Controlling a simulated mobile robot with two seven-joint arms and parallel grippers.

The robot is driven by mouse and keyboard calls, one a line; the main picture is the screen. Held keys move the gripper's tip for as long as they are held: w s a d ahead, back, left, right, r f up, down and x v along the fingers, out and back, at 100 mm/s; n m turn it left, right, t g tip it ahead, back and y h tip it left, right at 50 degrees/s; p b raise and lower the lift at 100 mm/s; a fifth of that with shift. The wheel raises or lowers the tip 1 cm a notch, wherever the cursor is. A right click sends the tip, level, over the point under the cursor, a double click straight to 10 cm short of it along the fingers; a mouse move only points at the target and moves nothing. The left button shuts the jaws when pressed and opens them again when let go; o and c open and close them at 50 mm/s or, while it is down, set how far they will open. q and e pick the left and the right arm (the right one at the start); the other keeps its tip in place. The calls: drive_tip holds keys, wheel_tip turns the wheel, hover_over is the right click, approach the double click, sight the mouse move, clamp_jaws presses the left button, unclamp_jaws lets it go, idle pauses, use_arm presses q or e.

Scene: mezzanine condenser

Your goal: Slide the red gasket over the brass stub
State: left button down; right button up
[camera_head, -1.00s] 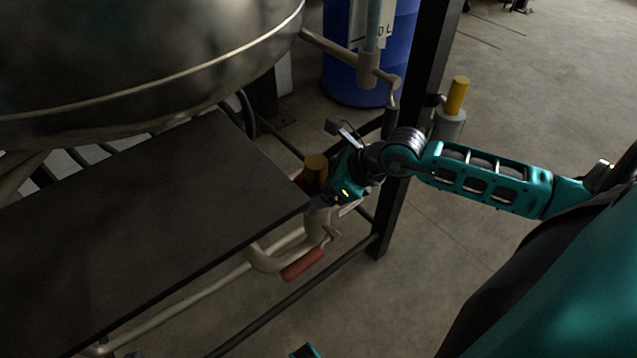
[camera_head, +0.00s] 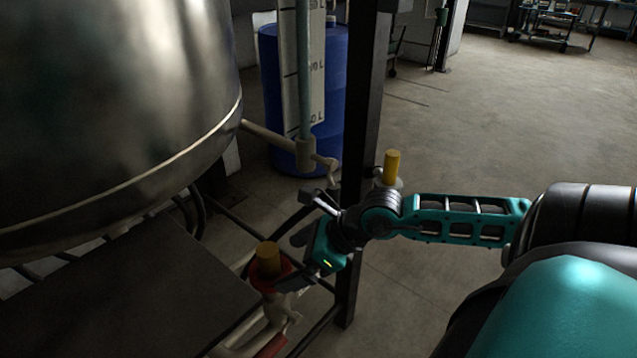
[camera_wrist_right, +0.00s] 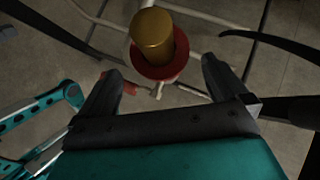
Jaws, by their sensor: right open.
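The brass stub (camera_head: 268,258) stands upright just past the dark plate's right corner. The red gasket (camera_head: 262,281) appears as a ring around the stub's lower part, with the stub's top sticking out above it. In the right wrist view the brass stub (camera_wrist_right: 152,36) rises through the red gasket (camera_wrist_right: 168,72). My right gripper (camera_head: 291,262) is just right of the stub. In the wrist view, its fingers (camera_wrist_right: 163,72) are spread apart, with the gasket and stub beyond and between them. Contact with the gasket is not visible. My left gripper is not in view.
The large metal vessel (camera_head: 110,110) overhangs the dark plate (camera_head: 130,300) at left. A black post (camera_head: 362,130) stands behind my right wrist. A second yellow cylinder (camera_head: 392,167) is beyond it. A blue drum (camera_head: 335,75) is at the back. Pipes run below the stub. Open floor lies right.

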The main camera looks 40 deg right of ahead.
drive_tip(key=p+v, duration=0.3)
drive_tip(key=v, duration=0.3)
idle(0.7)
